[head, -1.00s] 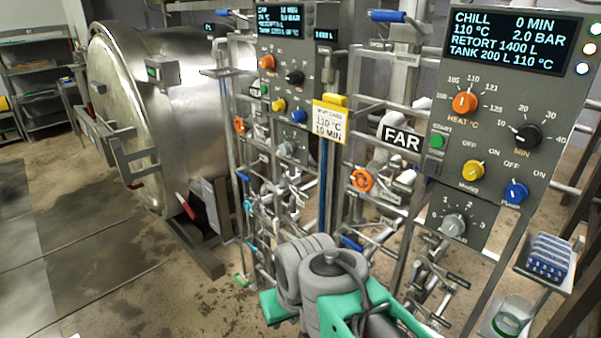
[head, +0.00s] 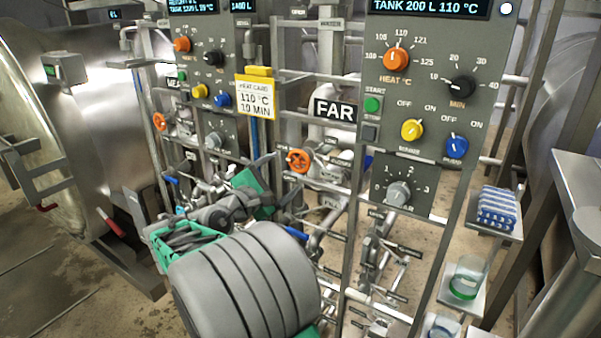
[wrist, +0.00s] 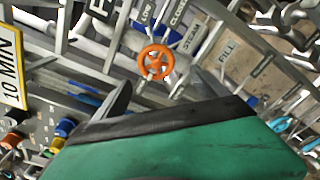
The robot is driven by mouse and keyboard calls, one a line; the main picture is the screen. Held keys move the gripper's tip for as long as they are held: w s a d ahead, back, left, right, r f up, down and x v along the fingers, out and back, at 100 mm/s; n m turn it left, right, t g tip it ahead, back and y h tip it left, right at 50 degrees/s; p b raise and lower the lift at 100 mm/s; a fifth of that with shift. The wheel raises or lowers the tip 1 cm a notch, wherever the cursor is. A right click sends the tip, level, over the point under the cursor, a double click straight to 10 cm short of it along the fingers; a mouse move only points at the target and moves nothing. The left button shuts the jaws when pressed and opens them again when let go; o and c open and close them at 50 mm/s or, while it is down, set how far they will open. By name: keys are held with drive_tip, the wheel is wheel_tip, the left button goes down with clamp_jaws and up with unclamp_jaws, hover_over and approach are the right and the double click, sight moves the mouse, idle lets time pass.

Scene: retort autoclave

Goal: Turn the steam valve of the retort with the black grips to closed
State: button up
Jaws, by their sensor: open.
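A second orange handwheel (head: 160,121) is further left, by the other panel. My gripper (wrist: 164,90) is open and empty, its two dark fingers apart below the wheel in the wrist view and not touching it. In the head view my arm hides most of the gripper. The left retort (head: 95,110) shows a red grip on its door side; I cannot make out black grips.
A grey control panel (head: 437,85) and a yellow heat card (head: 257,97) stand close to the wheel. Pipes and frame bars crowd the space around it.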

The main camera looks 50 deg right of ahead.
sight(298, 162)
drive_tip(key=shift+s+d+r+n+g+h, duration=0.2)
drive_tip(key=shift+d+r, duration=0.1)
drive_tip(key=shift+d, duration=0.2)
drive_tip(key=shift+s+d+r+n+g+h, duration=0.1)
drive_tip(key=shift+d+r+n+h, duration=0.15)
drive_tip(key=shift+d, duration=0.2)
drive_tip(key=d, duration=0.2)
drive_tip(key=d+p, duration=0.1)
drive_tip(key=d, duration=0.3)
drive_tip(key=shift+w+d, duration=0.25)
drive_tip(key=shift+w, duration=0.1)
drive_tip(key=c, duration=1.4)
